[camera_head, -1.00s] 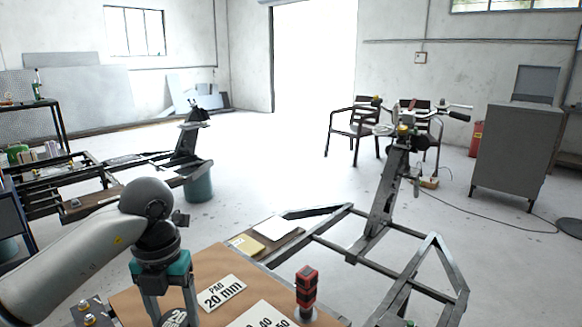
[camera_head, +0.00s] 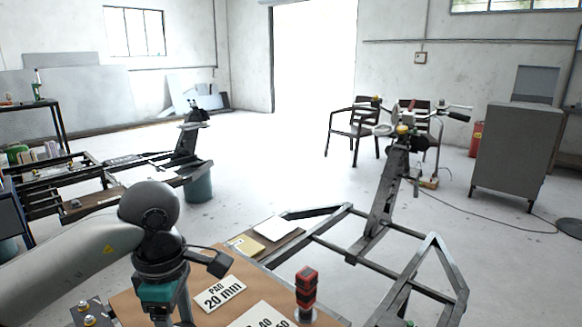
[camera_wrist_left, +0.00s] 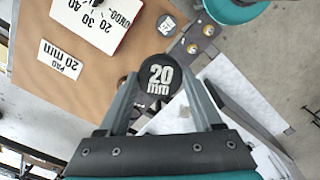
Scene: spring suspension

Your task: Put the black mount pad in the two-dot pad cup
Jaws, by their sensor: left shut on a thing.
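The black mount pad (camera_wrist_left: 159,79) is a round disc marked "20 mm" in white, seen in the left wrist view. My left gripper (camera_wrist_left: 158,90) is shut on it, one finger on each side. In the head view my left gripper's fingers run down past the bottom edge, and the pad is out of sight there. I cannot make out a two-dot pad cup for certain. A metal bracket with brass bolt heads (camera_wrist_left: 193,39) lies beyond the pad in the wrist view, with a small grey marked disc (camera_wrist_left: 166,25) beside it.
The brown bench top (camera_head: 133,302) carries a "PAD 20 mm" card (camera_head: 220,293), a larger numbered board (camera_head: 262,316) and a red-black upright device (camera_head: 307,288). A metal frame (camera_head: 325,247) stands behind to the right. Bolted metal parts (camera_head: 89,313) sit at the lower left.

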